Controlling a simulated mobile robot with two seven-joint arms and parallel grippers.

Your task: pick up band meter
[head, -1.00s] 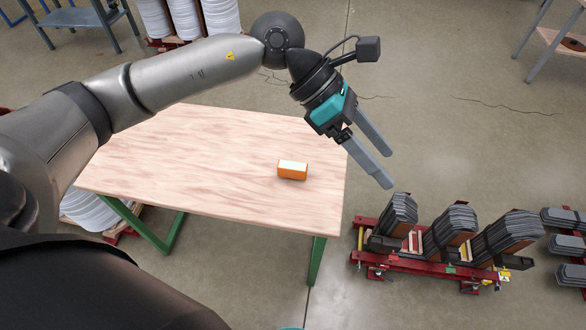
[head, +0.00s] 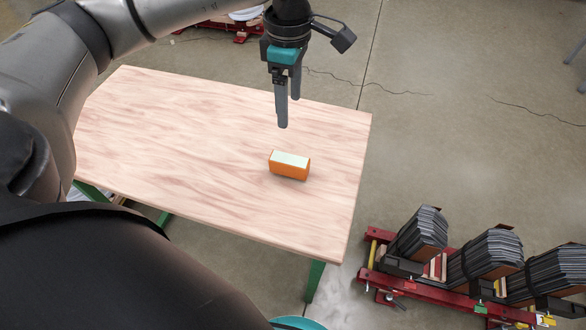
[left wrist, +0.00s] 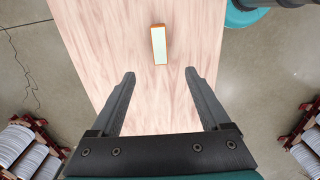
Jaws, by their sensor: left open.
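The band meter is an orange block with a pale top (head: 289,168), lying on the wooden table (head: 190,150) near its right end. It also shows in the left wrist view (left wrist: 159,45), beyond the fingertips and roughly centred between them. My left gripper (head: 289,112) points down above the table, behind the band meter in the head view and apart from it. In the left wrist view the two fingers (left wrist: 159,75) are wide apart with nothing between them. My right gripper does not show.
A red rack (head: 440,290) with several dark stacked core pieces (head: 420,232) stands on the floor right of the table. The tabletop around the band meter is clear. More red racks with pale stacks (left wrist: 22,143) show at the lower corners of the left wrist view.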

